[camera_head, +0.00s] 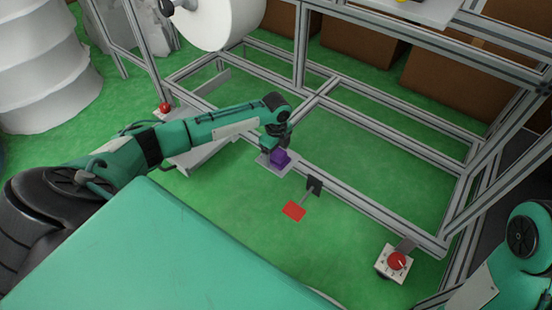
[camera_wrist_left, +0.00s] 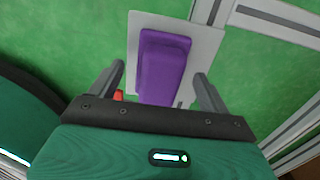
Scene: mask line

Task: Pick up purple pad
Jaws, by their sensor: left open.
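The purple pad (camera_head: 281,157) is a small block on a light grey plate (camera_head: 263,162) fixed to the near rail of the metal frame. In the left wrist view the pad (camera_wrist_left: 163,66) lies lengthwise on the plate (camera_wrist_left: 205,40), between the fingers. My left gripper (camera_head: 277,150) is open, with one finger on each side of the pad and visible gaps. It also shows in the left wrist view (camera_wrist_left: 160,82). I cannot tell whether the fingertips are level with the pad. Of my right arm only a green and black part shows at the lower right; its gripper is out of view.
A red plate (camera_head: 294,211) with a dark bracket (camera_head: 314,186) stands right of the pad. A red knob on a white box (camera_head: 394,263) is at the lower right. A large white roll (camera_head: 222,20) hangs above. Metal rails (camera_head: 385,210) surround green floor.

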